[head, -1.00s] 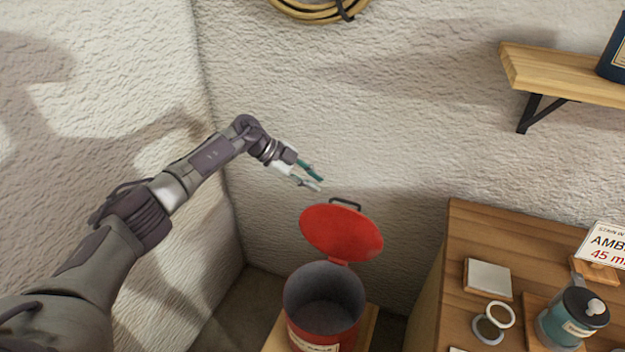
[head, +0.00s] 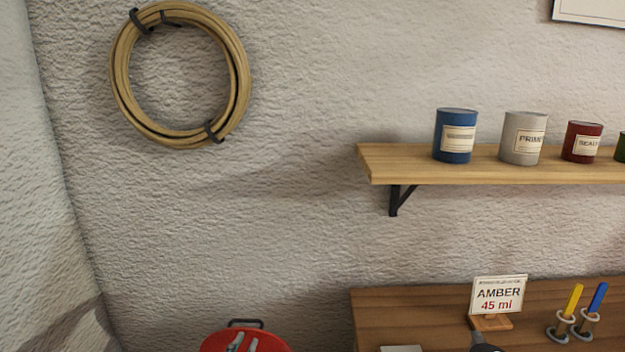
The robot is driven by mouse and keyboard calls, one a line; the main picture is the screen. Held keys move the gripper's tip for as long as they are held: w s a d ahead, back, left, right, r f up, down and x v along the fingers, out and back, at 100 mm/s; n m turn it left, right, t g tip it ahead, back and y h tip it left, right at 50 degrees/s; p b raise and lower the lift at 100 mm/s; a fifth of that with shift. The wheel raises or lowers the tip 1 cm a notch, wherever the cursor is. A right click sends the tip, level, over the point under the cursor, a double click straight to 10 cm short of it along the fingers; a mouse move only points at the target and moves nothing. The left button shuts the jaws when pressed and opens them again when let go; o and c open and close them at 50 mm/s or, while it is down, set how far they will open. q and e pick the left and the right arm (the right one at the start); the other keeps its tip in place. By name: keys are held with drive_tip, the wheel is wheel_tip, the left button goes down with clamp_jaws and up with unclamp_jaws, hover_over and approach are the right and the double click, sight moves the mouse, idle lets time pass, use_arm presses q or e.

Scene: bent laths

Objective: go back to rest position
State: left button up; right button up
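My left gripper (head: 243,342) shows only at the bottom edge of the head view. Its two pale fingertips are apart, with nothing seen between them. They show in front of the red lid (head: 215,342), which stands raised with a dark handle at its top. I cannot tell whether they touch it. The rest of my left arm is below the picture.
A wooden shelf (head: 400,163) holds several cans. A coiled hose (head: 122,75) hangs on the wall. The wall between is bare.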

use_arm(q)
drive_tip(key=s+a+f+n+g+y, duration=0.2)
drive_tip(key=s+a+f+g, duration=0.15)
drive_tip(key=s, duration=0.45)
drive_tip(key=s+a+f+n+g+y, duration=0.2)
drive_tip(key=s+f+g, duration=0.1)
drive_tip(key=s+f, duration=0.3)
drive_tip(key=s+f+g+h, duration=0.1)
drive_tip(key=s+g, duration=0.6)
drive_tip(key=s, duration=1.3)
wheel_tip(320, 180, down, 27)
drive_tip(key=s+a+f+g, duration=0.2)
drive_tip(key=s+a+f, duration=0.1)
drive_tip(key=s+f, duration=1.2)
drive_tip(key=shift+s+a+f+m, duration=0.2)
drive_tip(key=shift+s+f+m, duration=0.15)
drive_tip(key=shift+s, duration=0.75)
